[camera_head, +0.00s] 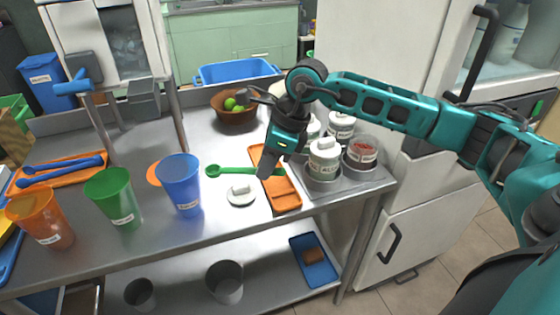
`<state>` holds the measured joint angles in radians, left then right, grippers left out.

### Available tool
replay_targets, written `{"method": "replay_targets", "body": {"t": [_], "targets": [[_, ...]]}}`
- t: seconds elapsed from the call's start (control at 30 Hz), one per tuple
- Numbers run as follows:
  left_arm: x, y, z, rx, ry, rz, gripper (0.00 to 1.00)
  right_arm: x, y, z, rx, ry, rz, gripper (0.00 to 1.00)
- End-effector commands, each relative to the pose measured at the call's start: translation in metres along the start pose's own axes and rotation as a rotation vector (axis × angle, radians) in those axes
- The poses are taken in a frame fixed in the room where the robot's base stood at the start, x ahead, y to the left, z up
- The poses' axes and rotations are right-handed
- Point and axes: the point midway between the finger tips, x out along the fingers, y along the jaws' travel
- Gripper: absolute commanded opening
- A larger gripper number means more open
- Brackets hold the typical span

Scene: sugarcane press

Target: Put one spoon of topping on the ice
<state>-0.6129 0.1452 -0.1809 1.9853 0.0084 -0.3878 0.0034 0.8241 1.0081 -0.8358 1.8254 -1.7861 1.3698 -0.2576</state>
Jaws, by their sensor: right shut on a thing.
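My right gripper (267,167) reaches down over the table and is shut on the handle of a green spoon (230,171). The spoon's bowl points left, over the steel table beside an orange tray (284,190). An open container with red contents (362,152), perhaps a topping, stands at the right end of the table. White-lidded jars (324,156) stand beside it. A blue cup (181,185), a green cup (114,197) and an orange cup (41,218) stand on the left; I cannot tell whether any holds ice. My left gripper is not in view.
A white lid (241,193) lies on the steel table (215,222) in front of the spoon. A brown bowl of green fruit (235,120) and a blue tray (237,72) are at the back. Blue utensils (62,168) lie on an orange tray at left. The front middle is clear.

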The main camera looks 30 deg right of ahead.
Motion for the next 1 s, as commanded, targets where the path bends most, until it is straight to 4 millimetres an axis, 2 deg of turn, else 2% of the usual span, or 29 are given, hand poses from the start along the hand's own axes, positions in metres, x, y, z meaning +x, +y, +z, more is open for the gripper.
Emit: {"method": "replay_targets", "body": {"t": [0.4, 0.6, 0.73, 1.0], "targets": [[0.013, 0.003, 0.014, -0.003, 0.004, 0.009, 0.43, 0.009, -0.031, -0.018, 0.705, -0.046, -0.323, 0.0], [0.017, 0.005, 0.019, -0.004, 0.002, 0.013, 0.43, 0.007, -0.043, -0.024, 0.954, -0.054, -0.438, 0.0], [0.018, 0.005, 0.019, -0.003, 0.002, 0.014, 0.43, 0.006, -0.046, -0.026, 1.028, -0.055, -0.472, 0.0], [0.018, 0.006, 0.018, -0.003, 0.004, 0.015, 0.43, 0.005, -0.047, -0.027, 1.044, -0.054, -0.479, 0.0]]}}
